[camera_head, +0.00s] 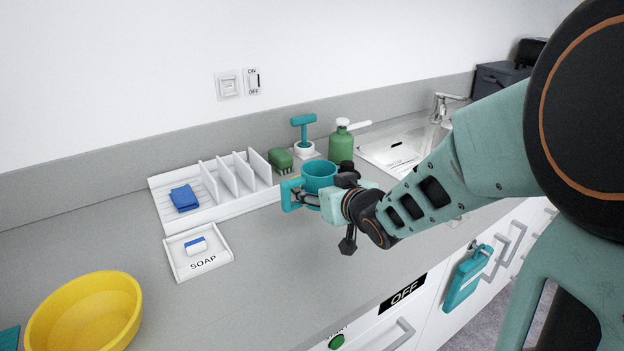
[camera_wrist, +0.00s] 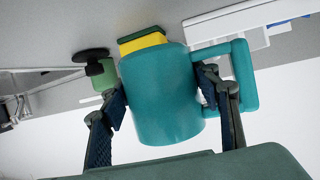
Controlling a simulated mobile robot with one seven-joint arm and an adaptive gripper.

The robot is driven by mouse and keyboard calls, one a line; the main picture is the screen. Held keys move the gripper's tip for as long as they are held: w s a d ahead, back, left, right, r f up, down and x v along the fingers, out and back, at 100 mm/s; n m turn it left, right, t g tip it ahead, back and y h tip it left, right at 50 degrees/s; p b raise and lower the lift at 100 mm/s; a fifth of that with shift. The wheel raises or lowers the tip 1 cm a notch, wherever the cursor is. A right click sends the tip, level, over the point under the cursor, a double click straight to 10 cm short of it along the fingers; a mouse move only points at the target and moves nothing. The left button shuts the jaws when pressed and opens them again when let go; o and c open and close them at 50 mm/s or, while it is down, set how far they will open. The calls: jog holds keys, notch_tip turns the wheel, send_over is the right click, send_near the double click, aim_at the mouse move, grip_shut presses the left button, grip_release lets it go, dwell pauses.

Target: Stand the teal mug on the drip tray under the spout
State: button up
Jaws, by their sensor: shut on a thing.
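The teal mug (camera_head: 319,176) is held upright in my gripper (camera_head: 328,192), its opening up and its handle to the left. In the wrist view the mug (camera_wrist: 165,95) fills the middle, between the two fingers of my gripper (camera_wrist: 163,92). One finger passes between the mug's body and its handle. The mug appears to be above the counter; the gap below it is hard to judge. A green bottle (camera_head: 341,146) with a white lever or nozzle stands behind and right of it. I cannot clearly make out a drip tray or which part is the spout.
A white rack (camera_head: 226,184) with a blue cloth (camera_head: 185,198) stands left of the mug. A green scrubber (camera_head: 280,161) and a teal T-handled item (camera_head: 303,130) stand behind. A soap dish (camera_head: 198,252) and yellow bowl (camera_head: 87,315) are front left. The sink (camera_head: 400,152) is right.

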aim_at(311, 220)
jog(key=shift+w+a+f+b, duration=0.2)
jog(key=shift+w+a+f, duration=0.2)
jog(key=shift+f, duration=0.2)
jog(key=shift+w+a+f+b, duration=0.15)
jog(key=shift+w+a+f, duration=0.2)
jog(key=shift+f, duration=0.25)
jog(key=shift+w+a+f+b, duration=0.15)
jog(key=shift+f+b, duration=0.15)
jog(key=shift+f, duration=0.65)
jog(key=shift+w+a+f+b, duration=0.15)
jog(key=shift+f+b, duration=0.15)
jog(key=shift+f, duration=0.65)
jog(key=shift+s, duration=0.1)
jog(key=shift+f, duration=0.1)
jog(key=o, duration=1.4)
jog(key=shift+f, duration=0.1)
jog(key=shift+r, duration=0.25)
jog(key=shift+s, duration=0.1)
